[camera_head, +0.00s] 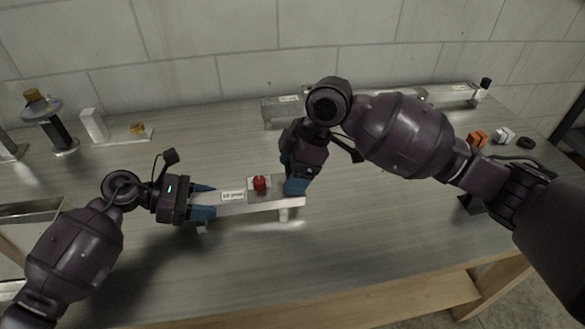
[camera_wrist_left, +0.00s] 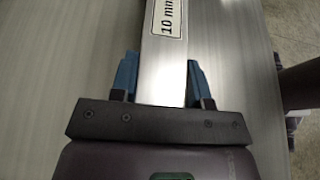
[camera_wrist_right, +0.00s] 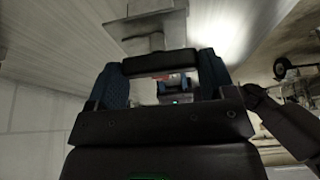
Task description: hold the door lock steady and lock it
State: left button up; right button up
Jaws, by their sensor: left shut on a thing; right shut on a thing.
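The door lock is an aluminium bar (camera_head: 215,208) on the workbench, with a label and a red knob (camera_head: 260,183) near its right end. My left gripper (camera_head: 203,200) is shut on the bar's left end. In the left wrist view, its blue fingers (camera_wrist_left: 161,80) lie along both sides of the bar (camera_wrist_left: 163,60), whose label faces up. My right gripper (camera_head: 296,176) is at the bar's right end, beside the red knob. In the right wrist view it is shut on a dark crosswise handle (camera_wrist_right: 160,62) between its fingers. The head view hides that handle.
Another metal bar (camera_head: 284,112) lies behind the right gripper. A dark post with a round flange (camera_head: 60,132) and a small white block (camera_head: 94,124) stand at the left. Orange (camera_head: 477,138) and white (camera_head: 503,134) pieces lie at the right. The bench front is clear.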

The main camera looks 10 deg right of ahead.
jog(key=shift+m, duration=0.3)
jog(key=m+t, duration=0.1)
jog(key=m, duration=0.2)
jog(key=shift+s+m+t, duration=0.1)
jog(key=shift+m+t, duration=0.2)
jog(key=shift+m, duration=0.1)
jog(key=m+t+h, duration=0.1)
jog(key=m, duration=0.3)
jog(key=shift+a+m, duration=0.1)
jog(key=shift+m, duration=0.2)
jog(key=m+t+h, duration=0.1)
jog(key=m, duration=0.3)
jog(key=shift+h, duration=0.4)
jog(key=m, duration=0.2)
jog(key=m+h, duration=0.1)
jog(key=m, duration=0.1)
jog(key=shift+a+m+t+h, duration=0.1)
jog(key=shift+m+t+h, duration=0.2)
jog(key=shift+t, duration=0.1)
jog(key=o, duration=0.9)
